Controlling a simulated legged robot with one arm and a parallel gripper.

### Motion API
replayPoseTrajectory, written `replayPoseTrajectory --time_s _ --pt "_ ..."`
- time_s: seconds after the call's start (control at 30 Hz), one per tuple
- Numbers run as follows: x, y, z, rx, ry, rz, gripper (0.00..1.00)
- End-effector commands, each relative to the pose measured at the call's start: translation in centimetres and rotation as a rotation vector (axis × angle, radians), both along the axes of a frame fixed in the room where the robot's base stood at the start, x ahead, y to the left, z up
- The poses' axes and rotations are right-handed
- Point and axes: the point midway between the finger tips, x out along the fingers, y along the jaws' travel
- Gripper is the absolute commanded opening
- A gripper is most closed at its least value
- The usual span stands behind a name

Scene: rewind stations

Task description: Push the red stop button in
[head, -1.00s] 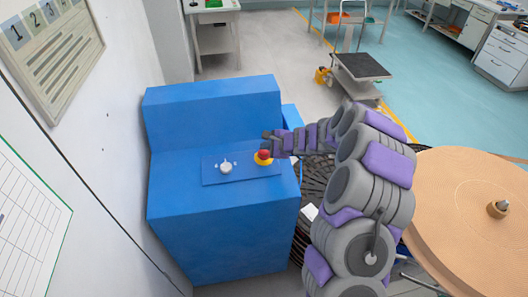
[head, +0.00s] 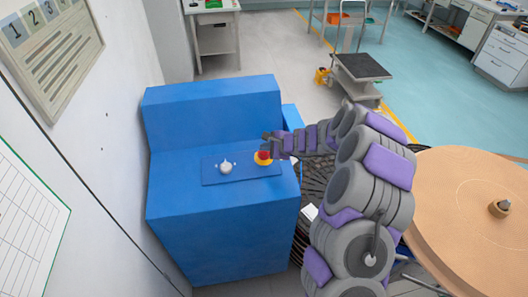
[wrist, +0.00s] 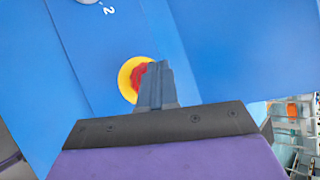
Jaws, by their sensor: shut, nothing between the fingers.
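The red stop button (head: 263,155) sits on a yellow round base (head: 262,161) at the right end of the panel on the blue console (head: 220,230). In the wrist view the red button (wrist: 138,75) shows inside its yellow ring (wrist: 124,78), partly hidden behind my fingers. My gripper (head: 268,140) is shut and empty, with its tips right over the button. In the wrist view the shut fingers (wrist: 155,80) overlap the button's right side. I cannot tell whether the tips touch it.
A white knob (head: 226,168) stands left of the button on the same panel (head: 245,176). A large tan reel disc (head: 465,190) lies to the right of my arm. A wall with a numbered board (head: 45,50) stands on the left.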

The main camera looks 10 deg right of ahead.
Motion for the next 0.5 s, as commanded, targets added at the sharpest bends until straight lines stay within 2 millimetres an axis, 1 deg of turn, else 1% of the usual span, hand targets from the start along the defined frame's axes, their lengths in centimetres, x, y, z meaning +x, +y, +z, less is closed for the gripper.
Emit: replayPoseTrajectory --time_s 0.5 --pt "0.07 0.04 -0.58 -0.001 0.0 0.001 0.0"
